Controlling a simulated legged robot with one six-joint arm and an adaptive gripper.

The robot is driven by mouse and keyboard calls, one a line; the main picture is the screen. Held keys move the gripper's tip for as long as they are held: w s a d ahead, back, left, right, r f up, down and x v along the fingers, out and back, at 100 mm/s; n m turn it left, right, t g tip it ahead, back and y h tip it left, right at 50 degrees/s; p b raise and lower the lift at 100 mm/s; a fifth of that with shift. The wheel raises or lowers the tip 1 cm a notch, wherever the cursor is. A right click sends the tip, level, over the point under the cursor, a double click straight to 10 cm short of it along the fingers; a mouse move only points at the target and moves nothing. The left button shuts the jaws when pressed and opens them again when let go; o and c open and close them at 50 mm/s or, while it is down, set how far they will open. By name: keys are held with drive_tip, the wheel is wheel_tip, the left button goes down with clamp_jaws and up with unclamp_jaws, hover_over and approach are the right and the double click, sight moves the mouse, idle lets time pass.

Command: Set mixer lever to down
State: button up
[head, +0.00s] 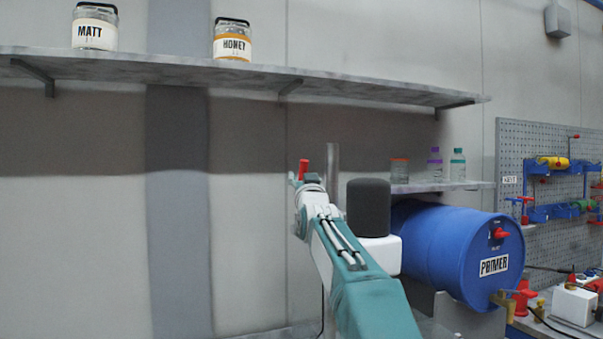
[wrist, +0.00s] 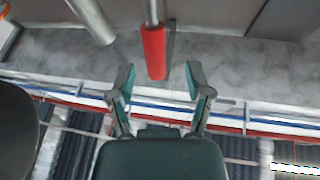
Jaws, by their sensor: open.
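The mixer lever has a red handle (wrist: 154,52) on a metal rod, in the upper middle of the wrist view. In the head view its red end (head: 303,168) shows just above my gripper (head: 306,183). In the wrist view my gripper (wrist: 160,84) is open and empty. Its two teal fingers are spread on either side of the handle's lower end, which lies slightly beyond the tips. I cannot tell whether a finger touches it. The dark cylinder (head: 369,208) on a white block stands right of my arm. The lever's base is hidden.
A vertical metal pole (head: 333,160) stands close to the red handle. The blue PRIMER barrel (head: 445,245) is to the right. A small shelf (head: 440,187) with bottles is above it. A long shelf (head: 180,68) with two jars runs overhead. The left wall side is clear.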

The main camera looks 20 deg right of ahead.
sight(302, 172)
drive_tip(key=shift+x, duration=1.95)
drive_tip(key=shift+d, duration=0.15)
drive_tip(key=shift+d, duration=0.1)
clamp_jaws()
